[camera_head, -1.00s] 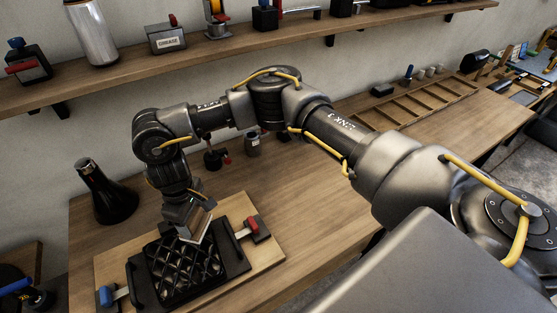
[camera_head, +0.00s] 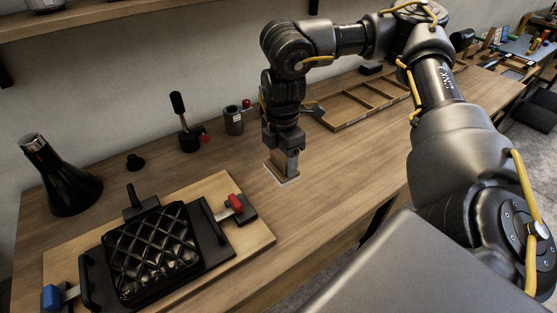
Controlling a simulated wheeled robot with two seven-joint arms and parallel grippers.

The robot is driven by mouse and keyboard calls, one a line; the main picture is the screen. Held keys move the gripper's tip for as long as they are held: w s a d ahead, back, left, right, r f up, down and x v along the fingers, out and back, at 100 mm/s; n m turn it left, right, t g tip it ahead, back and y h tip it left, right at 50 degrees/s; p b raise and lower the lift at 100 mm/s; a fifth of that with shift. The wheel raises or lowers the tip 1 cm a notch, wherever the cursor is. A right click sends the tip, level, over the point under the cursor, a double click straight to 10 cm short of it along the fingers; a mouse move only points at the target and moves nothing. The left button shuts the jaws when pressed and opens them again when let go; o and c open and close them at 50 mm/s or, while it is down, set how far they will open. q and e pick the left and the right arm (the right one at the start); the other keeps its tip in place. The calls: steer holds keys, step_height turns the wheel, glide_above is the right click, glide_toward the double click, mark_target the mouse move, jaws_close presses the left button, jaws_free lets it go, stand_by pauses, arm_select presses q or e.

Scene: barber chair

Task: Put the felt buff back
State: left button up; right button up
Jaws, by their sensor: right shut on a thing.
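My right gripper (camera_head: 286,152) is shut on the felt buff (camera_head: 284,173), a small wooden block with a pale underside. The gripper points down and holds the buff upright, at or just above the bare tabletop. I cannot tell whether it touches the wood. The buff is right of the black quilted pad (camera_head: 150,252) and clear of its wooden board (camera_head: 262,236). The gripper's fingers partly hide the buff. My left gripper is not in view.
A wooden divided tray (camera_head: 364,120) lies behind and right of my gripper. A dark cup (camera_head: 234,121), a black-handled tool (camera_head: 180,112) and a black flask (camera_head: 62,180) stand toward the wall. The tabletop right of the board is clear.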

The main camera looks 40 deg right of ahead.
steer(key=w+d+f, duration=0.2)
steer(key=w+f, duration=0.1)
steer(key=w+d+f, duration=0.3)
steer(key=w, duration=0.1)
steer(key=w+d+f, duration=0.3)
steer(key=w, duration=0.1)
steer(key=shift+f, duration=0.2)
steer(key=shift+w+d+f, duration=0.1)
steer(key=shift+d+f, duration=0.05)
steer(key=shift+f, duration=0.8)
steer(key=shift+w+d+f, duration=0.1)
steer(key=shift+f, duration=0.8)
steer(key=shift+s, duration=0.1)
steer(key=shift+f, duration=0.15)
steer(key=o, duration=1)
steer(key=shift+c, duration=0.2)
